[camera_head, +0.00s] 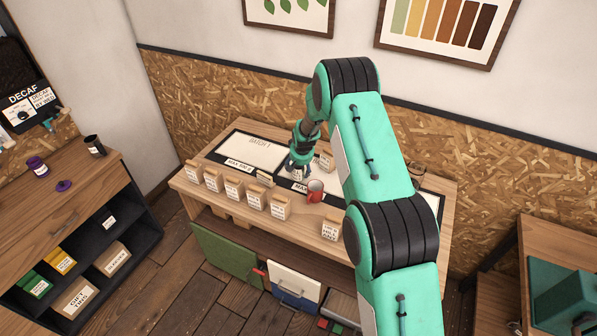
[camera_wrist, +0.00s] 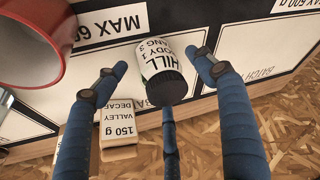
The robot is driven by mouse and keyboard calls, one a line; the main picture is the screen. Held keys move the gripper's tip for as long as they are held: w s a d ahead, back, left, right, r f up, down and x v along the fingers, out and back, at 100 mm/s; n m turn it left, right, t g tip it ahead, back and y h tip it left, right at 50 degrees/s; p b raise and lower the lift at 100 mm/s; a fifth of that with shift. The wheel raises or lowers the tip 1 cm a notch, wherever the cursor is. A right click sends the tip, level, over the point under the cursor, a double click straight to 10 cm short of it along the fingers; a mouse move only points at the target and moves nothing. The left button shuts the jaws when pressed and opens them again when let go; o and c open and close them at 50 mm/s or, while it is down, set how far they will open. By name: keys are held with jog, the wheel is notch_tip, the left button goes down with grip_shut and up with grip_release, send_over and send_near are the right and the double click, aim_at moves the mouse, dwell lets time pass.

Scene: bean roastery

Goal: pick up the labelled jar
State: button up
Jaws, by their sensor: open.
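The labelled jar (camera_wrist: 160,62) has a black lid and a white label with "HILL", "BODY" and "TANG" on it. In the wrist view it lies between the spread blue fingers of my gripper (camera_wrist: 158,80), with visible gaps on both sides. A third finger is below the jar's dark end; whether it touches cannot be told. In the head view my gripper (camera_head: 297,164) is low over the middle of the wooden table (camera_head: 190,190), and the jar is mostly hidden there.
A red mug (camera_head: 315,191) stands close by; it also looms at upper left in the wrist view (camera_wrist: 30,75). Several labelled bags (camera_head: 232,187) line the table's front edge. One bag (camera_wrist: 118,122) is near my fingers. A purple jar (camera_head: 36,166) stands on the left cabinet.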

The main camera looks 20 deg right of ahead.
jog(key=shift+x, duration=1.5)
jog(key=shift+c, duration=0.6)
jog(key=c, duration=1.1)
jog(key=shift+w+r, duration=0.1)
jog(key=shift+r, duration=0.1)
jog(key=shift+c, duration=0.2)
jog(key=shift+r, duration=4.85)
